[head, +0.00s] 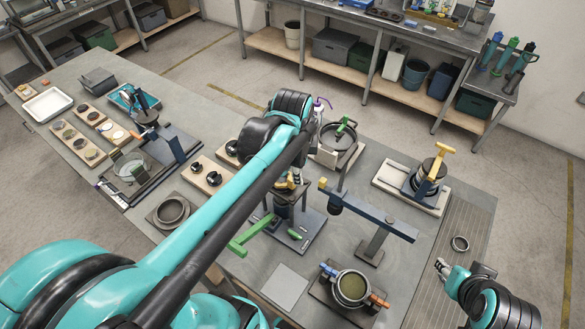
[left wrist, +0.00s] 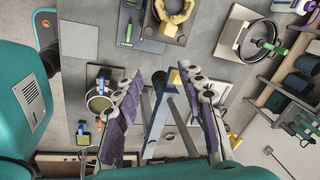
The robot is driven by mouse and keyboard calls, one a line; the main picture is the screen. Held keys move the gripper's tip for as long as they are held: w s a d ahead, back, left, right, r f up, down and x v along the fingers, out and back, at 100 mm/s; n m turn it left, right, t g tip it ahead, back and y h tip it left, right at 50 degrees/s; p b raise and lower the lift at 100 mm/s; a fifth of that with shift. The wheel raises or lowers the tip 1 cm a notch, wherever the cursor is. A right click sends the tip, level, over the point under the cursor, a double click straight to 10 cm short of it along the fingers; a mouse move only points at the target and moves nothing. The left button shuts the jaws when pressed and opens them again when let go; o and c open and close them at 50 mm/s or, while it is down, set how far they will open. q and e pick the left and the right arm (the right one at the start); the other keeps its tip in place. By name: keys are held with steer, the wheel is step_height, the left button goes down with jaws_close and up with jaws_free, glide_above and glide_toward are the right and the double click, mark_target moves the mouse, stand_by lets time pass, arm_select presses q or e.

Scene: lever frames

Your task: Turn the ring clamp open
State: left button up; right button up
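The item that looks most like the ring clamp is a round grey ring (head: 350,287) around a vessel with olive contents, on a dark base at the table's front. It has a blue handle (head: 328,270) at its left and an orange handle (head: 378,300) at its right. The ring (left wrist: 100,103) also shows in the left wrist view, left of my left gripper (left wrist: 163,80). That gripper's two fingers are spread, with nothing between their tips. In the head view my left arm mostly hides it. My right gripper (head: 457,268) is apart from the ring, at right; its opening is unclear.
A blue beam on a post (head: 368,215) stands behind the ring. A stand with a green lever (head: 250,235) is to its left. A yellow-handled device (head: 430,175) and a green-handled pan (head: 336,148) are farther back. A flat grey plate (head: 286,287) lies left of the ring.

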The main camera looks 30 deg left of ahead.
mark_target(292, 179)
arm_select(q)
steer(key=w+a+f+m, duration=0.1)
steer(key=m, duration=0.1)
steer(key=w+a+m+g, duration=0.1)
steer(key=m, duration=0.1)
steer(key=w+a+f+m+g, duration=0.1)
steer(key=a+m, duration=0.1)
steer(key=shift+w+a+f+m, duration=0.1)
steer(key=shift+w+f+m, duration=0.2)
steer(key=shift+w, duration=0.05)
steer(key=shift+f, duration=0.2)
step_height(292, 179, down, 7)
steer(key=shift+f+b, duration=0.2)
steer(key=shift+b, duration=0.25)
jaws_close()
